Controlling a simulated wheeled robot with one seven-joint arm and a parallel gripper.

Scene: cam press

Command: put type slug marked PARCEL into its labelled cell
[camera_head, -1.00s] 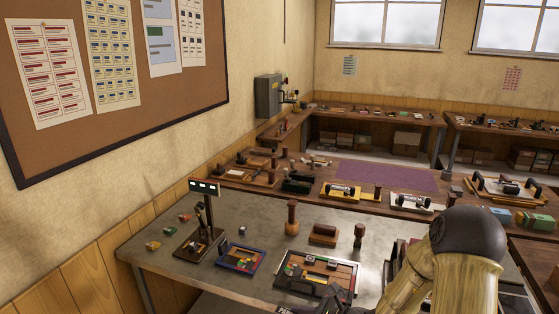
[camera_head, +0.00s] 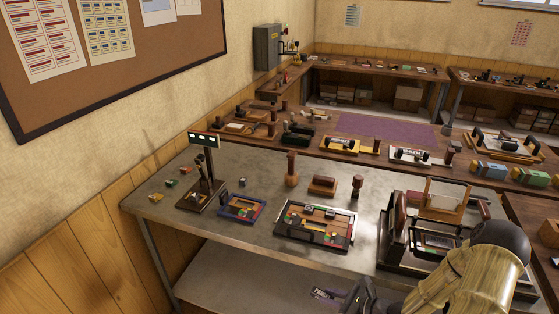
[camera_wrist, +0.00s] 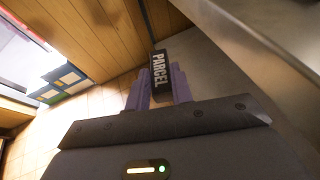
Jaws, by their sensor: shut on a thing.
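The type slug marked PARCEL (camera_wrist: 160,70) is a black bar with white letters. My gripper (camera_wrist: 159,88) is shut on it, with a purple-grey finger on each side. In the head view the slug (camera_head: 322,293) shows small at the bottom edge, in front of the bench and below its top. A dark-framed tray (camera_head: 348,240) with wooden cells and coloured blocks lies on the metal bench, above my gripper in the picture. A smaller blue-rimmed tray (camera_head: 227,215) lies to its left. Cell labels are too small to read.
A dark press (camera_head: 393,240) stands at the bench's right, partly behind my arm. A lamp-topped stand (camera_head: 205,165), wooden-handled tools (camera_head: 291,168) and small coloured blocks (camera_head: 170,183) are on the bench (camera_head: 270,170). A lower shelf (camera_head: 235,280) lies beneath. Bare metal surrounds the trays.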

